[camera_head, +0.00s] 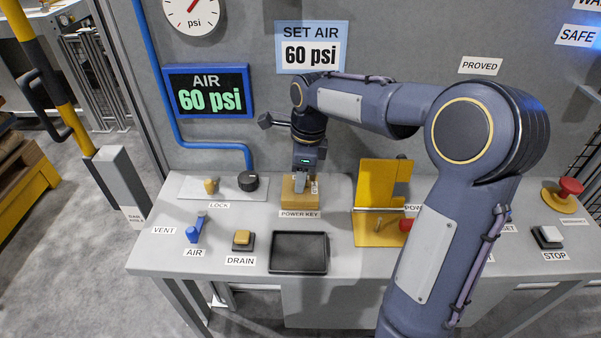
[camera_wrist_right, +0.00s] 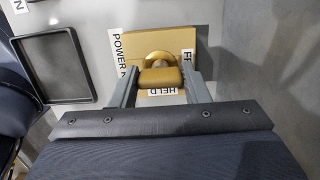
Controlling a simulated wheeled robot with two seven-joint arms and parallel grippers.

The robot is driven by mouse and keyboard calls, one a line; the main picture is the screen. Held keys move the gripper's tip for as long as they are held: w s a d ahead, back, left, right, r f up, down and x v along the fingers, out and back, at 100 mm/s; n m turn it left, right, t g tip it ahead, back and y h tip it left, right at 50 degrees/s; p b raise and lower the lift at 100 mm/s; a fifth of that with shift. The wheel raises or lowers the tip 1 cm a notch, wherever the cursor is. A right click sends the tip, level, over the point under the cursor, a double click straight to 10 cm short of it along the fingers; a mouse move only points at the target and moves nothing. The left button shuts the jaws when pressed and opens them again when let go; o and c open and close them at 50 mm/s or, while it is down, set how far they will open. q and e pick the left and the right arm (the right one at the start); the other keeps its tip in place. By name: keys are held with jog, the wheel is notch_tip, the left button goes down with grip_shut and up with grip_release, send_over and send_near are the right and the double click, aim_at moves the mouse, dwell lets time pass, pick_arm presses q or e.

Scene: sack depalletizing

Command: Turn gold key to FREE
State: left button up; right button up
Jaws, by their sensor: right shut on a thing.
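The gold key (camera_wrist_right: 160,78) sits in the gold power key block (camera_wrist_right: 180,42), with its bow between the two fingers of my right gripper (camera_wrist_right: 160,88) in the right wrist view. The gripper is shut on it. A HELD label (camera_wrist_right: 161,91) shows on the near side of the block there, and a partly hidden label starting with F is on its right edge. In the head view my right gripper (camera_head: 303,182) points down onto the block (camera_head: 291,207) above the POWER KEY label, hiding the key. My left gripper is not in view.
A black tray (camera_head: 299,271) lies in front of the block. A yellow hinged cover (camera_head: 383,185) stands to its right, and a gold lock piece (camera_head: 211,186) and black knob (camera_head: 248,181) to its left. The AIR display (camera_head: 208,92) reads 60 psi.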

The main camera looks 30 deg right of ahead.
jog(key=shift+r+n+p, duration=0.1)
jog(key=shift+n+p, duration=0.5)
jog(key=shift+n, duration=0.4)
jog(key=shift+c, duration=0.3)
jog(key=shift+n+g, duration=0.3)
jog(key=shift+n, duration=0.7)
jog(key=shift+p, duration=0.3)
jog(key=n+p, duration=0.1)
jog(key=n, duration=0.1)
jog(key=shift+n, duration=1)
jog(key=shift+p, duration=0.3)
